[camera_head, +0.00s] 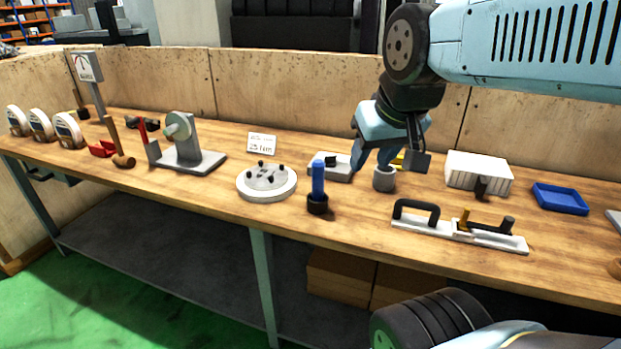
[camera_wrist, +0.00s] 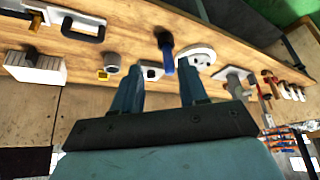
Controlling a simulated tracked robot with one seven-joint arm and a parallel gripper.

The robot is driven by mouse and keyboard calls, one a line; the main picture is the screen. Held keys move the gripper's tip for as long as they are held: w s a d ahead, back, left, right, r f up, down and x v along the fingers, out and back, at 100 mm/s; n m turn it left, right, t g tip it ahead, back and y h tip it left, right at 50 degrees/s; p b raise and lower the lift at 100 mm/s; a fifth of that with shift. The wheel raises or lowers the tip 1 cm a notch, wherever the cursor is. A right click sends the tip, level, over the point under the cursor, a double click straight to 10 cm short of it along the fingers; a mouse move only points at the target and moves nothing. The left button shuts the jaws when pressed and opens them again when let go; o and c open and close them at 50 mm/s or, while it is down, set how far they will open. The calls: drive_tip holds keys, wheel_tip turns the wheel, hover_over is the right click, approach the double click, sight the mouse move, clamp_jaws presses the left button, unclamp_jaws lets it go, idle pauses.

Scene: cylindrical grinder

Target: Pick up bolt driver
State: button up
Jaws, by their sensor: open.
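A blue-handled tool (camera_head: 318,182), which looks like the bolt driver, stands upright in a dark round base near the front edge of the wooden bench. It also shows in the wrist view (camera_wrist: 167,52), where it appears between and beyond my two fingertips. My gripper (camera_head: 388,152) is open and empty. In the head view it hangs above the bench, to the right of the blue tool and higher, clear of it. Both blue fingers also show in the wrist view (camera_wrist: 160,70).
A white round plate with black knobs (camera_head: 267,183) sits left of the blue tool. A grey cup (camera_head: 383,180) stands below my gripper. A white fixture with a black handle (camera_head: 405,222) lies to the right. A blue tray (camera_head: 560,199) is farther right. Wooden panels (camera_head: 300,90) back the bench.

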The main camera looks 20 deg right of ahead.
drive_tip(key=o, duration=0.3)
drive_tip(key=shift+w+r, duration=0.1)
drive_tip(key=shift+w, duration=0.15)
drive_tip(key=shift+o, duration=0.9)
drive_tip(key=w+n+g, duration=0.1)
drive_tip(key=w+g, duration=0.1)
drive_tip(key=w, duration=1.1)
drive_tip(key=shift+w+a+f, duration=0.25)
drive_tip(key=shift+w+a, duration=0.05)
drive_tip(key=shift+w, duration=0.05)
drive_tip(key=g, duration=0.2)
hover_over(318, 173)
wheel_tip(318, 173, down, 6)
drive_tip(key=shift+w+n, duration=0.1)
drive_tip(key=shift+n, duration=0.3)
drive_tip(key=f, duration=0.5)
drive_tip(key=w+f, duration=0.1)
drive_tip(key=f, duration=0.2)
drive_tip(key=shift+f, duration=0.2)
drive_tip(key=shift+w+d+f, duration=0.15)
drive_tip(key=shift+w+f, duration=0.05)
drive_tip(key=shift+f, duration=1.1)
drive_tip(key=shift+w+d+f, duration=0.1)
drive_tip(key=shift+w+f, duration=0.1)
drive_tip(key=shift+f, duration=1.1)
